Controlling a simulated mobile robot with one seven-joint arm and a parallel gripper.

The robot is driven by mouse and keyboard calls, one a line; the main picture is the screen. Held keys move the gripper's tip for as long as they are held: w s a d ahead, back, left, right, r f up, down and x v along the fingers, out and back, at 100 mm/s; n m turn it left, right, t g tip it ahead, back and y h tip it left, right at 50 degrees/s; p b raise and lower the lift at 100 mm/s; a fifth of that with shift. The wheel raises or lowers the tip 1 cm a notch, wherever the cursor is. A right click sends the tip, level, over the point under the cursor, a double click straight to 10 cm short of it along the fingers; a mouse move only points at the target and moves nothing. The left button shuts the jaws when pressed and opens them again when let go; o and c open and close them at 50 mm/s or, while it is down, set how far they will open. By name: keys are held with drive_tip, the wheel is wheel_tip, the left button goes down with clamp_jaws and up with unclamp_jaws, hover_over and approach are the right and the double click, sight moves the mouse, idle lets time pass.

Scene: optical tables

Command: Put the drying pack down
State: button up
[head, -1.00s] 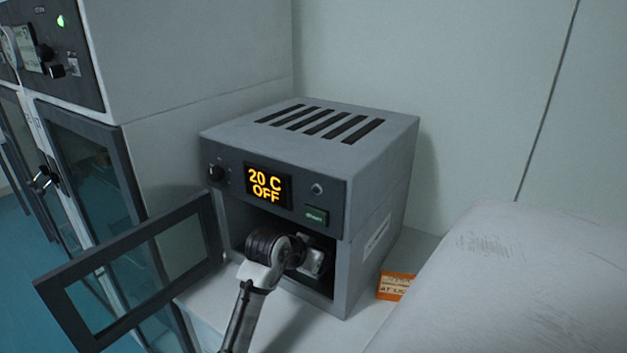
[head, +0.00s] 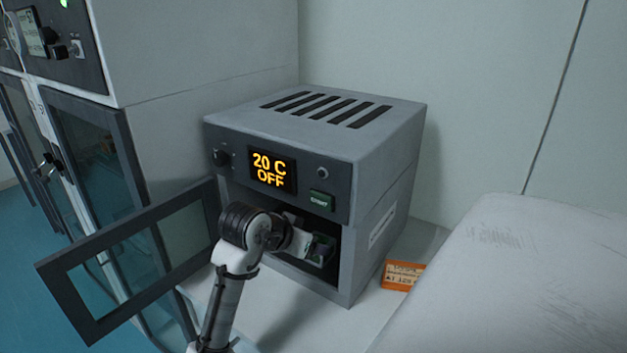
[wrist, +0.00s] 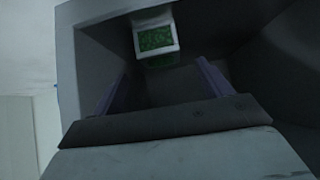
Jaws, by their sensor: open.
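The drying pack (wrist: 155,38) shows in the wrist view as a small white-framed block with a green face, inside the dark chamber of a grey oven (head: 380,185). It seems to rest on the chamber floor. My gripper (wrist: 160,70) is open, with its two purple fingers spread wide and nothing between them. The pack lies just beyond the fingertips, apart from them. In the head view my gripper (head: 322,247) is at the oven's opening, and a bit of green shows by it. My arm hides part of the chamber.
The oven door (head: 130,262) hangs open to the left. An orange label (head: 402,276) lies right of the oven. Glass-doored cabinets (head: 90,150) stand at left.

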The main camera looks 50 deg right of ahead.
drive_tip(key=shift+v, duration=2.15)
